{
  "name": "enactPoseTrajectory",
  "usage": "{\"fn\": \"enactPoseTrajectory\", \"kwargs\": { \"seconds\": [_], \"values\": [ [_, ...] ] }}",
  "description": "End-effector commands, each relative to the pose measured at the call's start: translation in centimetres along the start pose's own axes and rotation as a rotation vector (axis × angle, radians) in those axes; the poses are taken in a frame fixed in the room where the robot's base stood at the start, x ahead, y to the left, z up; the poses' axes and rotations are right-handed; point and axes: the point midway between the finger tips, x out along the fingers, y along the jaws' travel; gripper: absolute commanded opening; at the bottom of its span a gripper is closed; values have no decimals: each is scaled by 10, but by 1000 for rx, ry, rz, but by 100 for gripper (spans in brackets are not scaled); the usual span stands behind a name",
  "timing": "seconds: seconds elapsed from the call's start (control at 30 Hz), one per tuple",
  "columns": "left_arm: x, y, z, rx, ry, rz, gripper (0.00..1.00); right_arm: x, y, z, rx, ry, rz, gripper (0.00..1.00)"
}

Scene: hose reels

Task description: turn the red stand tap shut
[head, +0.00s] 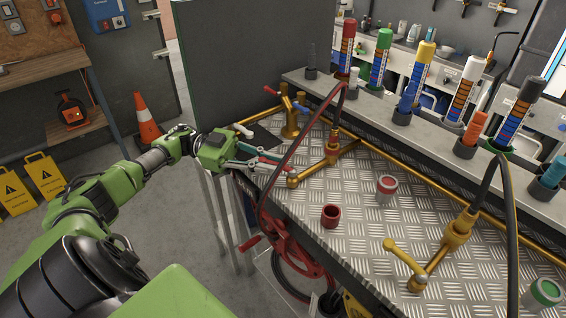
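A brass tap (333,150) with a red-banded neck stands on the tread-plate bench, and a dark red hose runs from its top. A brass arm runs from it toward the near left and ends in a round knob (292,181). My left gripper (279,164) reaches in from the left over the bench edge, beside this knob. Its two fingers look spread apart, pointing at the tap. A small reddish part shows near the fingertips; I cannot tell whether it belongs to the tap or whether the fingers touch it. My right gripper is out of view.
A brass stand (290,120) with blue and red handles is behind the fingers. Another brass tap (456,232) with a lever stands at right. A red cup (331,215) and a silver-red can (386,188) sit on the bench. Red hose loops hang over the front edge.

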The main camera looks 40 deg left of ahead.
Motion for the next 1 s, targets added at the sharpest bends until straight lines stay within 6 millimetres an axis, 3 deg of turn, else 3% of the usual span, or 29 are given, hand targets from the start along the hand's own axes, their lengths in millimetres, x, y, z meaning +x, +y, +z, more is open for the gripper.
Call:
{"fn": "enactPoseTrajectory", "kwargs": {
  "seconds": [0.4,0.43,0.5,0.83,1.0],
  "values": [
    [-2,2,1,-1,-1,1,0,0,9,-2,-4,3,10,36],
    [-2,2,1,-1,-1,1,17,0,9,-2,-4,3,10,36],
    [-2,2,1,-1,-1,1,27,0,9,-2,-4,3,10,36],
    [-3,1,1,-1,-1,0,27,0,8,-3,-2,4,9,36],
    [-19,0,0,0,-2,-2,27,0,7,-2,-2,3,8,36]
  ]
}}
